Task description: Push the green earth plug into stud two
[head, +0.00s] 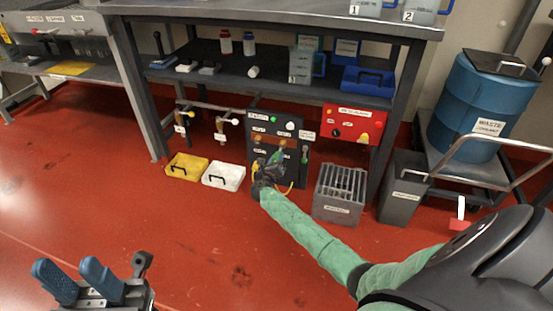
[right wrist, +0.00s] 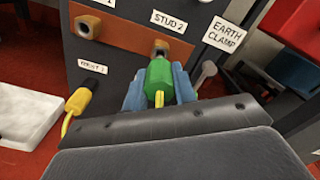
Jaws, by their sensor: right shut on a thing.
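The green earth plug (right wrist: 158,78) is held between the blue fingers of my right gripper (right wrist: 160,92) in the right wrist view. Its yellow-green cable trails back toward my wrist. Stud two (right wrist: 160,48) is a round stud on a copper-coloured plate under the label "STUD 2" (right wrist: 168,20). The plug's front end is right below the stud and nearly in line with it; I cannot tell whether they touch. In the head view my right gripper (head: 270,172) is at the front of the dark panel (head: 262,120). My left gripper (head: 76,282) is open and empty at the bottom left.
A yellow plug (right wrist: 80,98) sits left of the green one on the panel. An earth clamp label (right wrist: 225,34) is at the right. Yellow (head: 186,166) and white (head: 224,176) trays and a grey slotted crate (head: 338,208) flank the panel. The red floor in front is clear.

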